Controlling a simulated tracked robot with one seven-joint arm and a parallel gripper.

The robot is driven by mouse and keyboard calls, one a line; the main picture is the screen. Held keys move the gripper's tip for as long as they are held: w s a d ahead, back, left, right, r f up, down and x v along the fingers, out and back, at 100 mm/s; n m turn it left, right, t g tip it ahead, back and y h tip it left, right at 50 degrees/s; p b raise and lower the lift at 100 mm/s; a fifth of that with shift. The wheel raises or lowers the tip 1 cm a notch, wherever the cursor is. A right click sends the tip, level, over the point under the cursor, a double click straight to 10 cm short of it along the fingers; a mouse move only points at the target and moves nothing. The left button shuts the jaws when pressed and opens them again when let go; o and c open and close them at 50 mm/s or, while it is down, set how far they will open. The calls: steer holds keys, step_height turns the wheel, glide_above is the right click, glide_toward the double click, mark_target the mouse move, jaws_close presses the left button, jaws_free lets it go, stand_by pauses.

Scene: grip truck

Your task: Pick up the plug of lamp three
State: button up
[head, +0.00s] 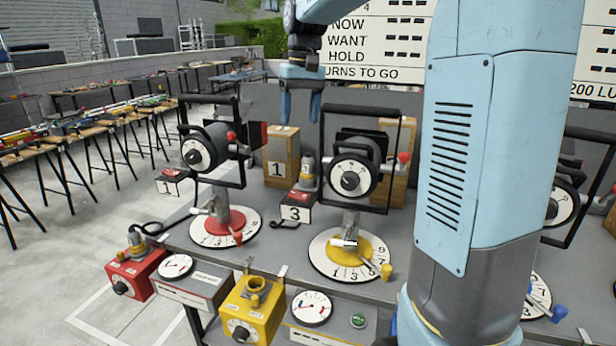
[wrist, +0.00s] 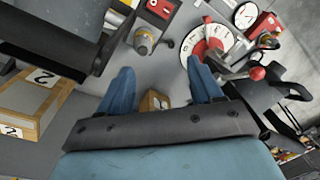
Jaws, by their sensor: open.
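The plug of lamp three (head: 308,173) is a grey upright piece on the bench, just behind the small box marked 3 (head: 295,214). In the wrist view the plug (wrist: 143,40) shows a yellowish band and lies beyond my fingertips, a little left of the gap between them. The box with its red switch (wrist: 158,9) is at the top edge there. Lamp three (head: 352,174) stands right of the plug in a black yoke. My gripper (head: 300,112) is open and empty, high above and behind the plug. It also shows in the wrist view (wrist: 160,70).
Lamp one (head: 205,146) and its black yoke stand left of the plug. A wooden block marked 1 (head: 281,158) is behind it. A yellow socket box (head: 252,308) and a red one (head: 130,274) are at the front.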

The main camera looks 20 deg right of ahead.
mark_target(308, 153)
steer(key=shift+h, duration=0.4)
steer(key=f, duration=0.2)
steer(key=d+f, duration=0.1)
steer(key=f, duration=0.2)
steer(key=d+f, duration=0.1)
steer(key=f, duration=0.2)
steer(key=shift+w+f, duration=0.15)
steer(key=shift+w, duration=0.25)
steer(key=shift+w+d+f, duration=0.1)
steer(key=shift+f, duration=1.25)
steer(key=shift+w+d+f, duration=0.1)
steer(key=shift+f, duration=1.2)
steer(key=shift+c, duration=0.5)
steer(key=c, duration=1.1)
